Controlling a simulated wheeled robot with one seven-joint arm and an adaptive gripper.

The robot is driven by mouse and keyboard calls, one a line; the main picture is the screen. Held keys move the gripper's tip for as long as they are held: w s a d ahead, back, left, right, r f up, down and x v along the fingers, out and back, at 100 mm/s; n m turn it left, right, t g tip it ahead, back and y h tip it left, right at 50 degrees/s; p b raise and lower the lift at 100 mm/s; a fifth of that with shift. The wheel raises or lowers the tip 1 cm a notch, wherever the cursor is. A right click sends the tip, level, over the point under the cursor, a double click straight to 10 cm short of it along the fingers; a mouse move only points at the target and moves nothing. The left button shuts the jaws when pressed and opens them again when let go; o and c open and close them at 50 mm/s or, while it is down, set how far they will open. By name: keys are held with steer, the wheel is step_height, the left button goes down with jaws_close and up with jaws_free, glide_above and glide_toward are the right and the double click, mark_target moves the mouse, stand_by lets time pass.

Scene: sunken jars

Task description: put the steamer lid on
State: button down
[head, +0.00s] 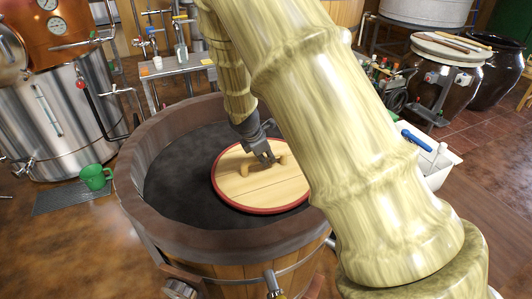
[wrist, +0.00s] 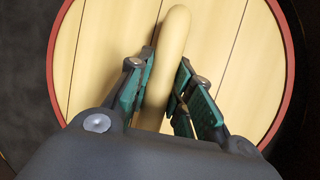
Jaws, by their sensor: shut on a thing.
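The steamer lid (head: 258,189) is a round board of pale wood with a red rim and a wooden bar handle. In the head view it is over the dark filling (head: 180,170) of the wooden steamer tub (head: 205,238), inside its rim. I cannot tell whether it touches the filling. My gripper (head: 268,160) is shut on the lid's handle; in the wrist view its green-padded fingers (wrist: 163,100) are on both sides of the handle (wrist: 174,40). My arm hides the right part of the tub and the lid's right edge.
A small metal table (head: 180,68) stands behind the tub. Dark jars (head: 490,75) stand at the back right. Floor at the lower left is clear.

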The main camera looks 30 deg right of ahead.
steer(key=shift+f, duration=0.75)
steer(key=shift+f+b, duration=0.3)
steer(key=shift+f, duration=0.1)
steer(key=c, duration=1.2)
jaws_free()
steer(key=v, duration=1.2)
